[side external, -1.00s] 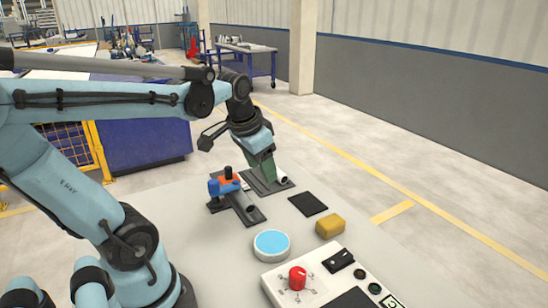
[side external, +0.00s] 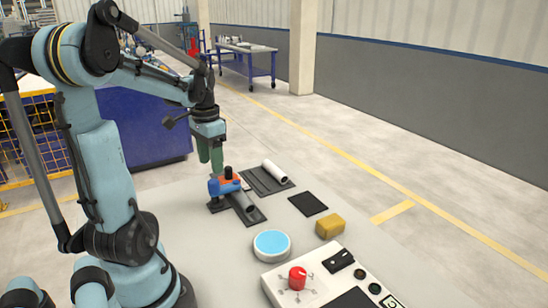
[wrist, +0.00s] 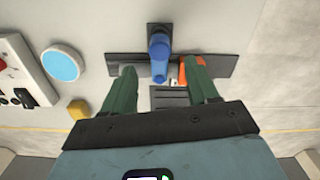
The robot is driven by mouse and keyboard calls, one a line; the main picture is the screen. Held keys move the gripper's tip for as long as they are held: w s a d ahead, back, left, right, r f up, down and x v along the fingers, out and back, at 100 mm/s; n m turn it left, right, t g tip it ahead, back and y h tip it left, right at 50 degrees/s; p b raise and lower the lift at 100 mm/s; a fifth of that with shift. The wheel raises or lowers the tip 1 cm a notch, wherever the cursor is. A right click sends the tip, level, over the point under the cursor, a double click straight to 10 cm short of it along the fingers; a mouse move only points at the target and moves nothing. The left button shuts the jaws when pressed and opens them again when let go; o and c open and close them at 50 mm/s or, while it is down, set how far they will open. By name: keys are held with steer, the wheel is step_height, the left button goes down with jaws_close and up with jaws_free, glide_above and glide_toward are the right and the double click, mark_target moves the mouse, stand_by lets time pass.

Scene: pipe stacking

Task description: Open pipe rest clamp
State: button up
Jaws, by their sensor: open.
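The pipe rest clamp (side external: 223,184) has a blue body, an orange part and a black knob, and sits across a dark grey pipe (side external: 243,202) on the nearer rest. In the wrist view its blue part (wrist: 159,50) lies centrally between the fingertips, with its orange part (wrist: 186,70) beside the right finger. My gripper (side external: 210,172) has green fingers pointing down, just above and behind the clamp. The fingers are apart, with nothing held; contact with the clamp cannot be told. A light pipe (side external: 274,171) lies on the farther rest (side external: 262,183).
A black square pad (side external: 308,204), a yellow block (side external: 330,226), a round blue-topped disc (side external: 271,244) and a control box with a red knob (side external: 298,278) stand on the grey table. The table between rests and pad is clear.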

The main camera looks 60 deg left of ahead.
mark_target(213, 181)
steer(key=shift+f, duration=3.65)
steer(key=shift+c, duration=0.4)
jaws_close()
